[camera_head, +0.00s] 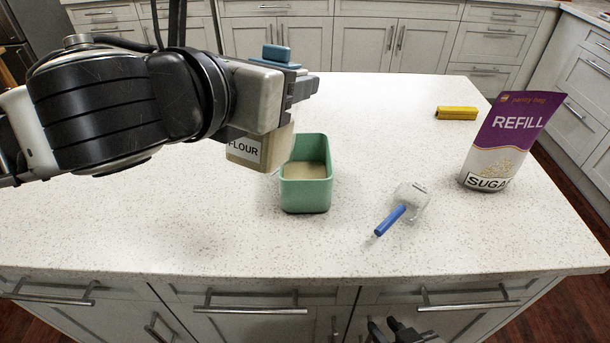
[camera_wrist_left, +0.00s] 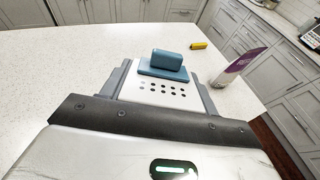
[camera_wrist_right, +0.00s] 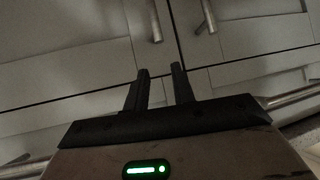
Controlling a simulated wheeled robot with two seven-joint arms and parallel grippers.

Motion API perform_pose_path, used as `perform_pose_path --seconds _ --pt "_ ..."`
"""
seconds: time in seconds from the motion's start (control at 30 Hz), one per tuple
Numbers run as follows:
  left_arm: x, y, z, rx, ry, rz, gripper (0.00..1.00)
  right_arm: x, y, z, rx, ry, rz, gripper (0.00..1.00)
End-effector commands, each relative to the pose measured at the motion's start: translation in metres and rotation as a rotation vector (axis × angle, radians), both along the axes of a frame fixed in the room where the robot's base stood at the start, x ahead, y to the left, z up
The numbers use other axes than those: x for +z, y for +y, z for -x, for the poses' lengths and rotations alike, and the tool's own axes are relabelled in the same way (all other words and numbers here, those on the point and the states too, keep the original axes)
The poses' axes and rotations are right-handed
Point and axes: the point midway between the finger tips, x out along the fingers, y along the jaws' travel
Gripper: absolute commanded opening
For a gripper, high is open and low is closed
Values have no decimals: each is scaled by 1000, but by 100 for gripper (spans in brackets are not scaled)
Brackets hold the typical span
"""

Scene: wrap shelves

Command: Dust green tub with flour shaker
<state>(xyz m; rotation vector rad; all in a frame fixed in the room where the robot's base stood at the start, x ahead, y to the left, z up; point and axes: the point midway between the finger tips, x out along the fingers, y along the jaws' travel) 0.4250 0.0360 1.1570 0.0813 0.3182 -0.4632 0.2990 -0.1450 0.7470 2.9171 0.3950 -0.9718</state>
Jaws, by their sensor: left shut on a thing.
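My left gripper (camera_head: 268,100) is shut on the flour shaker (camera_head: 246,151), a tan block-shaped container labelled FLOUR with a blue piece on top. It is held above the counter, slightly tilted, at the left side of the green tub (camera_head: 304,196). In the left wrist view the shaker's white holed top (camera_wrist_left: 166,91) shows between the fingers. The tub stands open on the counter and has a beige surface inside; its left part is hidden behind the shaker. My right gripper (camera_head: 393,330) is open and empty below the counter's front edge; it also shows in the right wrist view (camera_wrist_right: 160,72).
A purple and white sugar refill bag (camera_head: 507,135) stands at the right of the white counter (camera_head: 120,235). A clear cup-like object with a blue handle (camera_head: 390,219) lies right of the tub. A yellow block (camera_head: 456,113) lies farther back. The left front counter is clear.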

Motion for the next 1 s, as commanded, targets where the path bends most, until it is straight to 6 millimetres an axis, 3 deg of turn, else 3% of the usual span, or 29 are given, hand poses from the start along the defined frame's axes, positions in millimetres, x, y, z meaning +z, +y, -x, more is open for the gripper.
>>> perform_pose_path --seconds 0.3,0.63,1.0 --pt "6 0 0 0 -9 6 29 2 0 0 -1 0 1 25" --pt "35 0 0 0 -9 6 29 35 -1 0 -2 1 1 25" --pt "33 0 0 0 -8 5 29 34 0 -1 -2 -3 0 25"
